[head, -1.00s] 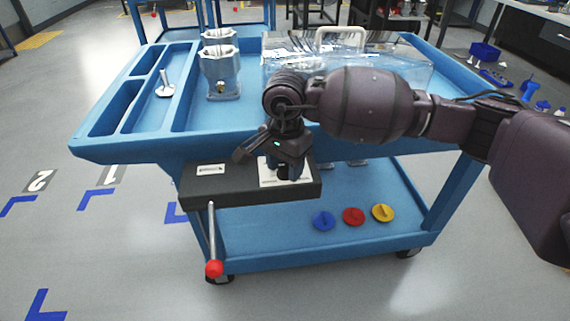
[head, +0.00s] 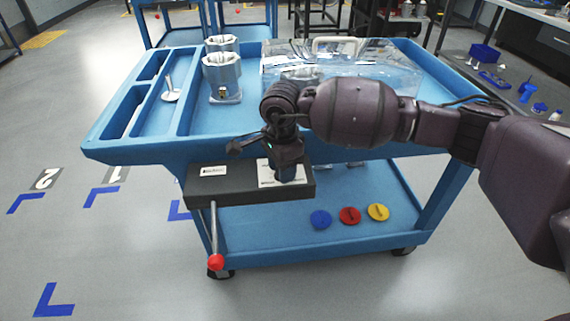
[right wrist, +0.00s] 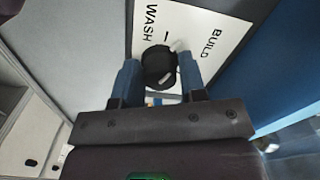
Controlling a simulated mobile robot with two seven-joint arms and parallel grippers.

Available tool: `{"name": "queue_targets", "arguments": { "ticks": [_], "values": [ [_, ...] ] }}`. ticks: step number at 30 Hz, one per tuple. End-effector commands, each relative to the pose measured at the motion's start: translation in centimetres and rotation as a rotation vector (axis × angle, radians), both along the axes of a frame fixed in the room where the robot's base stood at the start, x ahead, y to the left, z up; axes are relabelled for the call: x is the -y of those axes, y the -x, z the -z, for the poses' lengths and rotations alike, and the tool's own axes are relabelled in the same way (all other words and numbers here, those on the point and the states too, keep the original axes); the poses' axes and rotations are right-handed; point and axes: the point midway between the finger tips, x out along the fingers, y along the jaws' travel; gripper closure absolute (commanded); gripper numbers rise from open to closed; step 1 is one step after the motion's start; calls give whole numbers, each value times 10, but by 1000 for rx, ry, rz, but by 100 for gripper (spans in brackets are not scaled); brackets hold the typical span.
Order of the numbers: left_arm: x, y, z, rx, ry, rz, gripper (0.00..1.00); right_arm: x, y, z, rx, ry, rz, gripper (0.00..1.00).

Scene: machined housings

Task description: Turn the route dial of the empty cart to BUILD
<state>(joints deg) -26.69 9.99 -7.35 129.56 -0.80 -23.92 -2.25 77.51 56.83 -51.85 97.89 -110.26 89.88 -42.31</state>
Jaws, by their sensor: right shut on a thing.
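The blue cart (head: 125,152) carries a black control box (head: 220,187) on its near edge, with a white dial plate (head: 265,176). My right gripper (head: 285,172) comes down over the plate and hides the dial in the head view. In the right wrist view the black route dial (right wrist: 157,68) sits between the two blue fingers of my right gripper (right wrist: 160,78), which is shut on it. WASH is printed left of the dial and BUILD right. A white mark shows at the dial's upper right, toward the BUILD side. My left gripper is out of view.
The cart top holds metal housings (head: 222,78), a clear box (head: 400,68) and a metal handle (head: 171,92). A red-knobbed lever (head: 215,262) hangs below the control box. Blue, red (head: 350,216) and yellow discs lie on the lower shelf. Floor at left is clear.

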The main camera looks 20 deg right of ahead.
Motion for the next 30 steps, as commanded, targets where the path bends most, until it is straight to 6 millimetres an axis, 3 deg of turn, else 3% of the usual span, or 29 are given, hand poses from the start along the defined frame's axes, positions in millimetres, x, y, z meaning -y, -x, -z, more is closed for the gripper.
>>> {"name": "queue_targets", "arguments": {
  "ticks": [1, 15, 30],
  "values": [
    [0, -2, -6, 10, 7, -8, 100, 0, 0, -8, 8, -1, 46, 85],
    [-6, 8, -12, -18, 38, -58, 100, 0, 0, -6, 5, -1, 452, 85],
    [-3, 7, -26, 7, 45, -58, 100, 0, 0, -1, 0, 1, 643, 85]
  ]
}}
